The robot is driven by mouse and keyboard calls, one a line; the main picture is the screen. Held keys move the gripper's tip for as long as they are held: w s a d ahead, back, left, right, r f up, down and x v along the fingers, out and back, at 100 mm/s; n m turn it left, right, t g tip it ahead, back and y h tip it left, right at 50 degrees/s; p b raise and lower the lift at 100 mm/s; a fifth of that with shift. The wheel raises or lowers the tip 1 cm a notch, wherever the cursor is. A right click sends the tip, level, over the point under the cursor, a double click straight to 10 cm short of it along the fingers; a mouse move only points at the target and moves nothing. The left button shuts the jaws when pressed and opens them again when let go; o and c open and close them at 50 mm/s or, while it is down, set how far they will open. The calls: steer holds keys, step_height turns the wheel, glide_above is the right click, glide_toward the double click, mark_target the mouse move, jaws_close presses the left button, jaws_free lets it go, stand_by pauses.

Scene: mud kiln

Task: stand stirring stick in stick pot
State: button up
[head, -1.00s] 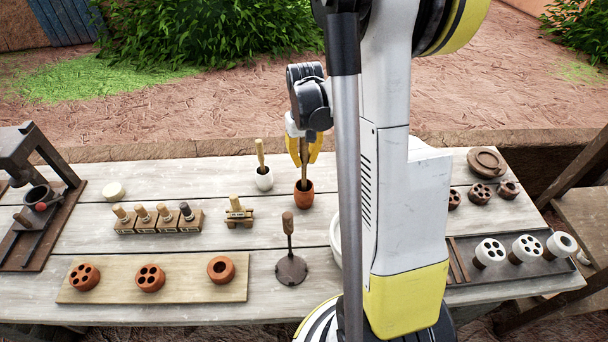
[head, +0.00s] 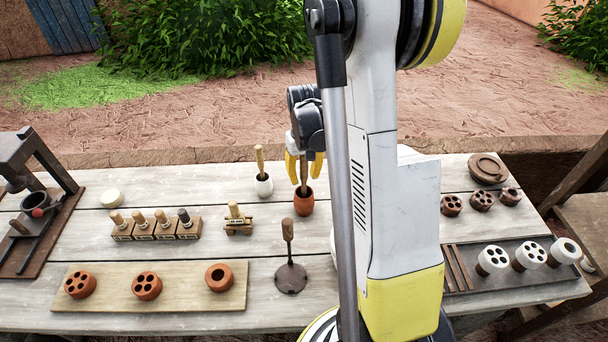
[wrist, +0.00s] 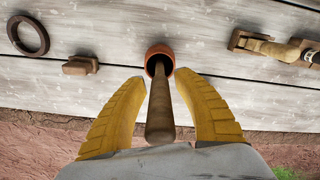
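The stirring stick (head: 304,175) is a brown wooden rod with its lower end inside a small terracotta pot (head: 303,205) on the table. In the wrist view the stick (wrist: 160,110) runs from the mouth of the pot (wrist: 159,51) toward the camera. My gripper (head: 304,172) is above the pot, pointing down. Its yellow fingers are spread on both sides of the stick, with a visible gap on each side in the wrist view. The stick's top end is near the palm.
A dark round tool with an upright handle (head: 290,274) stands in front. A labelled block row (head: 157,231) and a small wooden stand (head: 238,226) are further left.

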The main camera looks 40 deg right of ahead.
steer(key=shift+r, duration=0.1)
step_height(320, 180, up, 12)
steer(key=p, duration=0.3)
steer(key=shift+s, duration=0.15)
steer(key=shift+a+r, duration=0.2)
steer(key=s+a+r+n+t, duration=0.2)
steer(key=s+a+r+t, duration=0.1)
steer(key=a, duration=0.8)
steer(key=s+a+r+n+t, duration=0.1)
steer(key=s+a+r+t, duration=0.3)
steer(key=a, duration=0.7)
steer(key=s+r, duration=0.2)
steer(key=s, duration=0.1)
steer(key=shift+s+r+n, duration=0.2)
steer(key=shift+r+n, duration=0.1)
steer(key=shift+n, duration=0.1)
steer(key=shift+a, duration=0.1)
